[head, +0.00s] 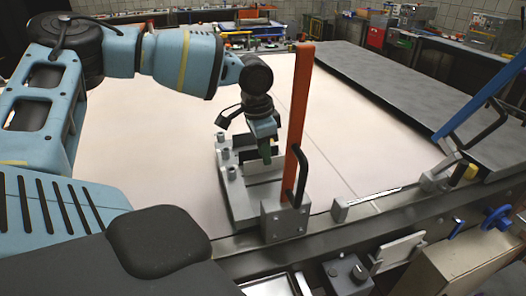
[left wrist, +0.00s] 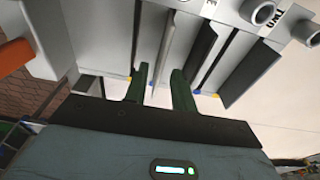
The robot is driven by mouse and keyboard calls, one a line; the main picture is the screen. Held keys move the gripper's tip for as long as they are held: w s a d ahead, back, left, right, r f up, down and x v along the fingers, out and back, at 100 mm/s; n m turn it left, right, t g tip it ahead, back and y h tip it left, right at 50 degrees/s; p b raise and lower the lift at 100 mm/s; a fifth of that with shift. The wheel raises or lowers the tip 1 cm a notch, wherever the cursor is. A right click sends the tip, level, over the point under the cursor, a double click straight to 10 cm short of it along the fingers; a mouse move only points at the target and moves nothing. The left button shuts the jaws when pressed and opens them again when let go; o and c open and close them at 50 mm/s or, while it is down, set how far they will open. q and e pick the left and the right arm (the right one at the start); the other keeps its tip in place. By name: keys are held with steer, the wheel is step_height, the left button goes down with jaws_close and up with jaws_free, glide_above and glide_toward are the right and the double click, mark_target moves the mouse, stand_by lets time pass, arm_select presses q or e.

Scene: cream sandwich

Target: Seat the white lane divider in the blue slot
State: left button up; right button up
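A grey rack (head: 236,205) with short round posts and upright dark and pale panels stands on the pale table, left of an orange upright bar. My left gripper (head: 266,150), with green fingers, is lowered at this rack. In the left wrist view, the fingers (left wrist: 160,88) are apart, with a thin pale panel (left wrist: 160,60) between them; I cannot see clear contact. This panel may be the white lane divider. Small blue and orange marks (left wrist: 206,93) show at the panel edges. I cannot tell which slot is the blue one. My right gripper is out of view.
The orange bar (head: 299,110) on a grey bracket stands close right of the gripper. A blue bar (head: 478,104) slants at the right. A dark grey conveyor (head: 410,100) runs along the right. The table (head: 160,120) is mostly clear. A pale plate (head: 403,248) sits on the front side.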

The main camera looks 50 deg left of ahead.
arm_select(q)
step_height(320, 180, up, 12)
steer(key=s, duration=0.1)
steer(key=shift+s+a, duration=0.15)
steer(key=shift+a, duration=0.2)
stand_by(0.5)
